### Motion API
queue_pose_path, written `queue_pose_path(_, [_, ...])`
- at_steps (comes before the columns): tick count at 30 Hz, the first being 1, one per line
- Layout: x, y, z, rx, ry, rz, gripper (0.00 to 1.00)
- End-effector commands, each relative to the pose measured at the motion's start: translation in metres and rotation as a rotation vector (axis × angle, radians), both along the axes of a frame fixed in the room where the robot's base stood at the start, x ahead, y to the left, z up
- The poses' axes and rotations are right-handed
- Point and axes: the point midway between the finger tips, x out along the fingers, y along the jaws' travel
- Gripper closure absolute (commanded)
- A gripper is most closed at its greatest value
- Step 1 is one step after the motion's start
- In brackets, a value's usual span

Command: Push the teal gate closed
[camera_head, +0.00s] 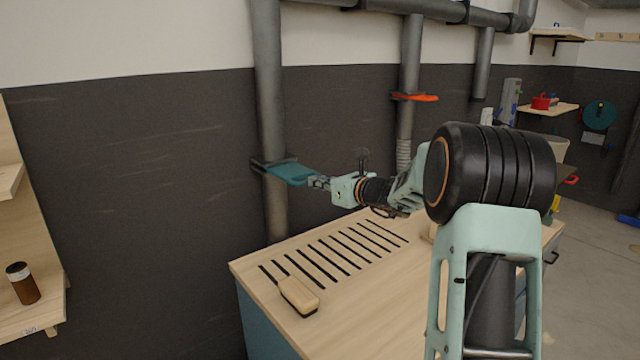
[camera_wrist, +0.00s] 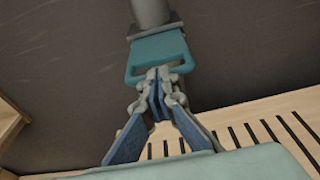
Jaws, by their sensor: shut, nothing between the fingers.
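The teal gate (camera_head: 292,173) sits on a grey vertical pipe (camera_head: 268,110) and sticks out of its collar toward my arm. In the wrist view the teal gate (camera_wrist: 158,48) is a flat plate with a slot-like handle opening at its near end. My gripper (camera_head: 318,183) is at the outer end of the gate, with its fingers shut and nothing held. In the wrist view my gripper (camera_wrist: 158,76) has its fingertips at the handle's near bar. They look touching or very close; I cannot tell which.
Below is a wooden bench top (camera_head: 350,310) with dark slots and a wood-backed brush (camera_head: 298,296). A second pipe to the right carries an orange gate (camera_head: 414,97). A shelf at left holds a brown jar (camera_head: 22,284). The dark wall is behind.

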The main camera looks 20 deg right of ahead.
Motion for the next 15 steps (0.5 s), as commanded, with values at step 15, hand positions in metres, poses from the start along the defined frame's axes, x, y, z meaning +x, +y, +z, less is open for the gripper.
queue_pose_path(15, [0.068, 0.030, 0.001, 0.002, -0.001, 0.001, 1.00])
